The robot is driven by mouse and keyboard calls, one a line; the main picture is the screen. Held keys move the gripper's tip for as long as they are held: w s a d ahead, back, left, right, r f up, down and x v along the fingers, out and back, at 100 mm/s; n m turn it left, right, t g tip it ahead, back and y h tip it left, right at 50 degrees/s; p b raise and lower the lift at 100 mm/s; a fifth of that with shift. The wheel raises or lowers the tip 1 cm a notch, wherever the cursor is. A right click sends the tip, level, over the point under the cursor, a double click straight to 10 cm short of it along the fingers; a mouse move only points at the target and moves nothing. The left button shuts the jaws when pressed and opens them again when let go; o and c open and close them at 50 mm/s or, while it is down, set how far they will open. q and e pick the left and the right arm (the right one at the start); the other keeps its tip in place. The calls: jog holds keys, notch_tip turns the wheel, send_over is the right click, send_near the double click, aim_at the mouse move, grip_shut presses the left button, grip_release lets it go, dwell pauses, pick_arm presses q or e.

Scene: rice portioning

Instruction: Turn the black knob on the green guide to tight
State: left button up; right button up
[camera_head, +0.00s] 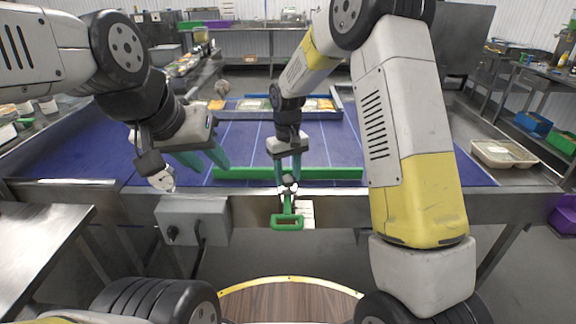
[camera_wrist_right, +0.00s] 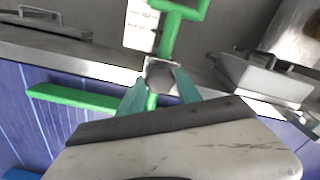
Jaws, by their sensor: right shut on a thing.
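The green guide is a long bar (camera_head: 240,174) lying along the near edge of the blue conveyor. Its green loop handle (camera_head: 287,222) hangs at the front rail; in the right wrist view the guide bar (camera_wrist_right: 75,98) and the handle (camera_wrist_right: 168,35) both show. The dark knob (camera_wrist_right: 160,74) sits between them on the rail. My right gripper (camera_head: 289,184) points down with its teal fingers closed around the knob, one on each side; they also show in the wrist view (camera_wrist_right: 159,82). The knob's setting cannot be read. My left gripper (camera_head: 207,168) hangs open and empty over the belt.
A grey control box (camera_head: 193,220) is fixed to the rail front, left of the handle. A white label plate (camera_head: 307,213) is beside the handle. Food trays (camera_head: 254,104) stand across the belt, and a clear tray (camera_head: 503,154) lies at the right. The belt around the guide is clear.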

aim_at(287, 178)
jog(key=shift+w+a+m, duration=0.1)
jog(key=shift+m, duration=0.8)
jog(key=o, duration=1.4)
jog(key=shift+c, duration=0.2)
jog(key=shift+r, duration=0.1)
notch_tip(287, 178, up, 7)
jog(key=shift+f, duration=0.1)
jog(key=shift+r, duration=0.45)
